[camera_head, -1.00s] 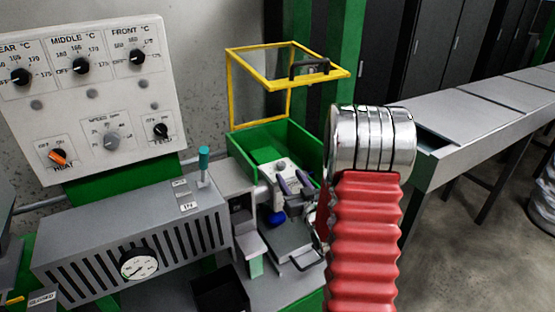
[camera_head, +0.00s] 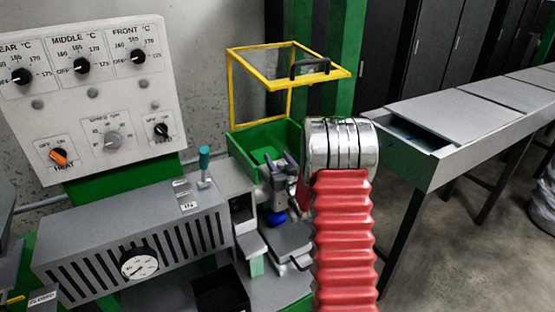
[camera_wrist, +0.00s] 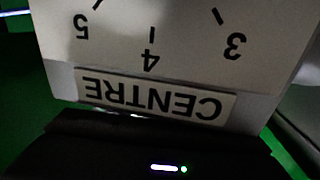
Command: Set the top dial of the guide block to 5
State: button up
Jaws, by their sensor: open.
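The guide block fills much of the wrist view as a pale face (camera_wrist: 185,45), seen upside down. It carries the dial marks 5, 4 and 3 and a plate reading CENTRE (camera_wrist: 155,96). The dial's knob and pointer are outside the wrist view, so its setting cannot be read. My gripper (camera_head: 278,161) is open, with its grey fingers in front of the green box in the head view. It hides most of the guide block there. Whether the fingers touch the dial cannot be told.
A green box (camera_head: 245,148) with a raised yellow-framed guard (camera_head: 232,90) stands behind the gripper. A control panel (camera_head: 90,105) and slotted grey housing (camera_head: 100,240) are on the left. A long grey table (camera_head: 455,115) is on the right.

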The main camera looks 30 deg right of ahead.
jog(key=shift+d, duration=0.1)
jog(key=shift+c, duration=0.4)
jog(key=c, duration=1)
jog(key=shift+m+h, duration=0.4)
jog(key=shift+h, duration=0.2)
jog(key=shift+s+d+m+g+h, duration=0.1)
jog(key=shift+d+m+g+h, duration=0.1)
jog(key=shift+m+g+h, duration=0.6)
jog(key=shift+d+m+g+h, duration=0.2)
jog(key=shift+m+h, duration=0.4)
jog(key=shift+h, duration=0.6)
jog(key=shift+s+d+m+g+h, duration=0.1)
jog(key=shift+d+m+g+h, duration=0.05)
jog(key=shift+m+g+h, duration=0.45)
jog(key=shift+s+d+m+g+h, duration=0.15)
jog(key=shift+m+g+h, duration=0.2)
jog(key=shift+h, duration=0.35)
jog(key=shift+d+m, duration=0.1)
jog(key=shift+m, duration=0.15)
jog(key=o, duration=1.1)
